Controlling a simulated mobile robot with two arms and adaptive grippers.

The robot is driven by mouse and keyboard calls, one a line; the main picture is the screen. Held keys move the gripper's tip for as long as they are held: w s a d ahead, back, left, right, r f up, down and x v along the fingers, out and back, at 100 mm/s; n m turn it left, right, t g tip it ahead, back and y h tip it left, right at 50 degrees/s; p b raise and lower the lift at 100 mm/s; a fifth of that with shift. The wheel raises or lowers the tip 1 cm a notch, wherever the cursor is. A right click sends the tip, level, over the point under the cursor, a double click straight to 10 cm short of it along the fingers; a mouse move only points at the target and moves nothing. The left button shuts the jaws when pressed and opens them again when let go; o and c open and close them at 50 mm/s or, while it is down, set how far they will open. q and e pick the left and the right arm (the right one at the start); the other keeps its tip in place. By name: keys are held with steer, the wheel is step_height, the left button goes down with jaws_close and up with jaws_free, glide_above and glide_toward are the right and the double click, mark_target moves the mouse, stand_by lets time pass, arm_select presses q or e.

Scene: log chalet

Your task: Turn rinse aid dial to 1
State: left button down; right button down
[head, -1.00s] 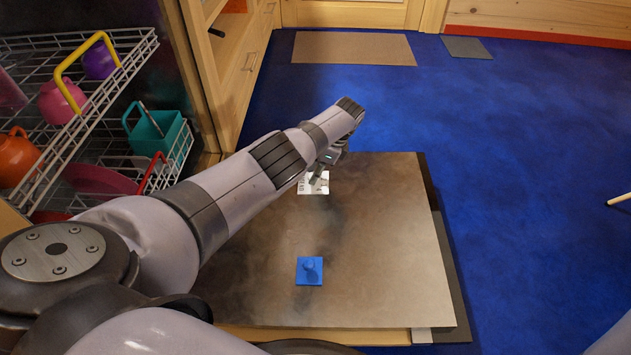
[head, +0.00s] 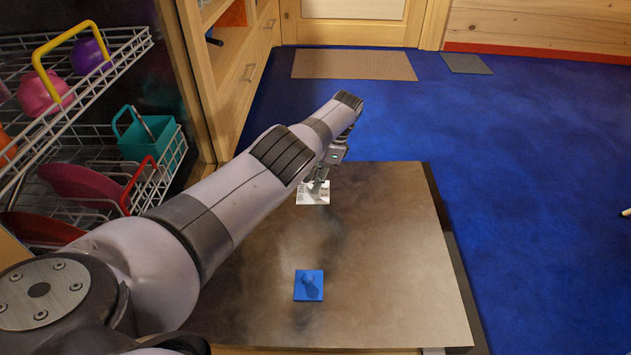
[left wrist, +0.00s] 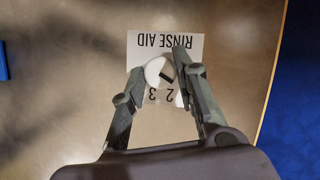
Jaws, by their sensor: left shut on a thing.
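The white rinse aid label (head: 312,199) lies on the brown-grey panel (head: 400,260), under my left gripper (head: 322,178). In the left wrist view the label (left wrist: 140,39) reads RINSE AID upside down. The round white dial (left wrist: 154,67) has a dark mark on its lower right part. My left gripper (left wrist: 161,90) is shut on the dial, with one finger on each side. Digits 2 and 3 show below the dial; the right finger covers part of the label, and I cannot see a 1. My right gripper is in neither view.
A wire rack with dishes (head: 75,130) stands at the left, beside a wooden cabinet (head: 245,85).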

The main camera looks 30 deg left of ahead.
arm_select(q)
steer(key=shift+s, duration=0.15)
steer(key=c, duration=1.5)
jaws_free()
steer(key=shift+a, duration=0.1)
steer(key=shift+o, duration=1.1)
step_height(320, 180, up, 10)
